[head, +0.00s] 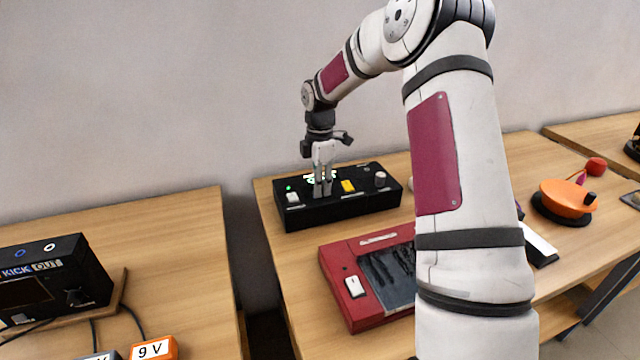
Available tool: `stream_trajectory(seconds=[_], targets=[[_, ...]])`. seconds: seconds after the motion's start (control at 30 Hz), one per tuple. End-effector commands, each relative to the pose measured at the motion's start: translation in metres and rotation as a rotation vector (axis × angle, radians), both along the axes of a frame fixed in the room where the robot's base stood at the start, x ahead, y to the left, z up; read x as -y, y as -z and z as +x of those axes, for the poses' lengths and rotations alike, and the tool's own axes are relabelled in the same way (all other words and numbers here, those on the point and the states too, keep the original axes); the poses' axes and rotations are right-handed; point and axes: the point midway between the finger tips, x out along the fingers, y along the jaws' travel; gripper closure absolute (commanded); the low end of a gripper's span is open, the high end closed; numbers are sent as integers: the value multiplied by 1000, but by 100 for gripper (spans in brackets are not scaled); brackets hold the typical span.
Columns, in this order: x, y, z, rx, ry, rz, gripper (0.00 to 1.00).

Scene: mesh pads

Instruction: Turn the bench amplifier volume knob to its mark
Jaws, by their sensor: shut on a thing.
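The bench amplifier appears to be the black box (345,211) with a sloped top, standing at the back of the middle table. Its top carries a green light and a green lit display, a white switch (292,197), a yellow button (348,186) and a grey knob (380,178) at the right. My gripper (322,192) points straight down on the panel, between the white switch and the yellow button. It is shut on a control, taken to be the volume knob, which the fingers hide. The mark and the knob's pointer cannot be made out.
A red device (338,280) with a white switch stands in front of the amplifier, partly behind my arm. An orange pan-like thing (568,197) lies to the right. A black box (50,280) stands on the left table, past a gap.

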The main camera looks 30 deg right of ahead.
Motion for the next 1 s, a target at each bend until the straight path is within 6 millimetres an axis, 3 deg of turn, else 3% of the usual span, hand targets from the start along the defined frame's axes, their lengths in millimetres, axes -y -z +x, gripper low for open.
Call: stream_trajectory(seconds=[0.37,1.0], targets=[[0,0,-1,-3,181,0,100],[-1,0,0,-2,783,0,100]])
